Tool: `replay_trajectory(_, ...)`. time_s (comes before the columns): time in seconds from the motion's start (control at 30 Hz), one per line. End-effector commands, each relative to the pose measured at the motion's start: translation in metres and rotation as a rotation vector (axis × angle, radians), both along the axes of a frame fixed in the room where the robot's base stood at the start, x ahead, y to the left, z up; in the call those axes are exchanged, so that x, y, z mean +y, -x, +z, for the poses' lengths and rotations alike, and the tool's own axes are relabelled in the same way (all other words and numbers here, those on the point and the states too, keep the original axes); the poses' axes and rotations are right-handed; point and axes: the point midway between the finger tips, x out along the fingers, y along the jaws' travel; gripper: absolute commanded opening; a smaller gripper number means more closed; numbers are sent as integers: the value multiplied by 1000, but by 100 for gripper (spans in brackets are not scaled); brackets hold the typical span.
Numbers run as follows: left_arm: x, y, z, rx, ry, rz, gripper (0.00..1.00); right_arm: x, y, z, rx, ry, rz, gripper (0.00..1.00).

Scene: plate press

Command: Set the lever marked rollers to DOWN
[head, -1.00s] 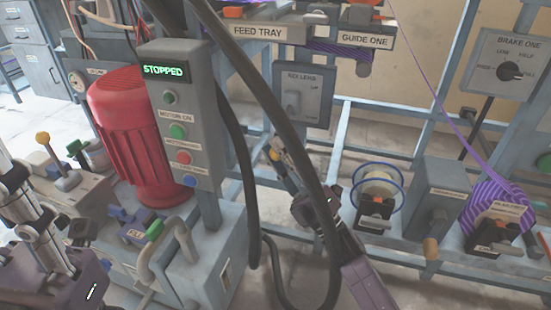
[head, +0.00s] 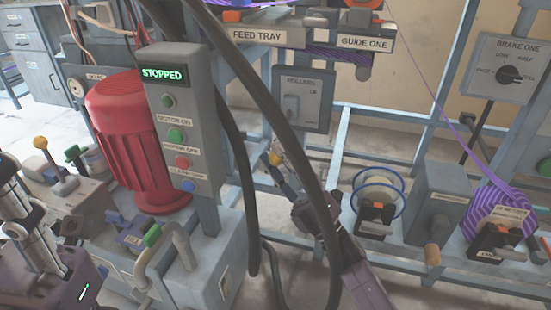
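The rollers panel (head: 317,103) is a grey plate on the frame below the feed tray sign, behind a thick dark cable. Its grey lever (head: 290,107) is near the plate's left side; I cannot tell its setting, as the small marks are hard to read. My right gripper (head: 276,165) is below and slightly left of the panel, apart from the lever, partly behind the cable. Its finger opening is too small to judge. My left gripper (head: 22,225) is at the lower left, far from the panel, its fingertips unclear.
A control box (head: 186,125) reading STOPPED and a red motor (head: 128,140) stand left of the panel. Dark cables (head: 262,85) hang across the front. A white spool (head: 376,190) and grey box (head: 440,205) are at right. The brake one panel (head: 510,70) is at upper right.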

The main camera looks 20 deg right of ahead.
Motion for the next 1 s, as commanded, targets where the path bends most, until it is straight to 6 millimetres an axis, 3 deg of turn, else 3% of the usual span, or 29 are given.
replay_trajectory(0.27, 1, 0, 0, 1, 2, 1, 40, -5, 8, -9, 3, 0, 0, 39)
replay_trajectory(0.7, 0, 0, 0, 1, 1, 1, 40, -50, 83, -9, 3, 2, 0, 39)
replay_trajectory(1.0, 0, 0, 0, 1, 1, 1, 40, -66, 109, -8, 1, 1, 0, 39)
